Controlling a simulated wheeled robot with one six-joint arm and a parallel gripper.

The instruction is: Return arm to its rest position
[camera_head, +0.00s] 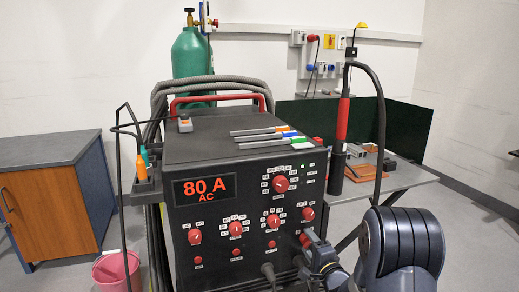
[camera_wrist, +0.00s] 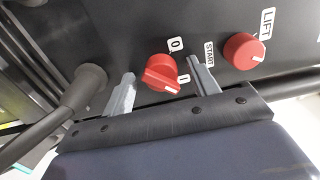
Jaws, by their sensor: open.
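My gripper (camera_wrist: 163,68) is open in the wrist view, with its two grey fingers on either side of a red rotary switch (camera_wrist: 160,73) marked 0 and I. The switch's white mark points toward the I side. Nothing is visibly gripped; I cannot tell whether a finger touches the switch. In the head view my gripper (camera_head: 318,252) is at the lower right of the black welding machine (camera_head: 225,152), close to its front panel. My dark arm (camera_head: 400,245) fills the lower right corner there.
A red LIFT/START knob (camera_wrist: 243,50) is right of the fingers, and a black cable plug (camera_wrist: 85,88) is at left. The machine's display (camera_head: 205,188) reads 80 A AC. A torch (camera_head: 341,130) with a looping cable stands behind my arm. A pink bucket (camera_head: 116,271) is at left.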

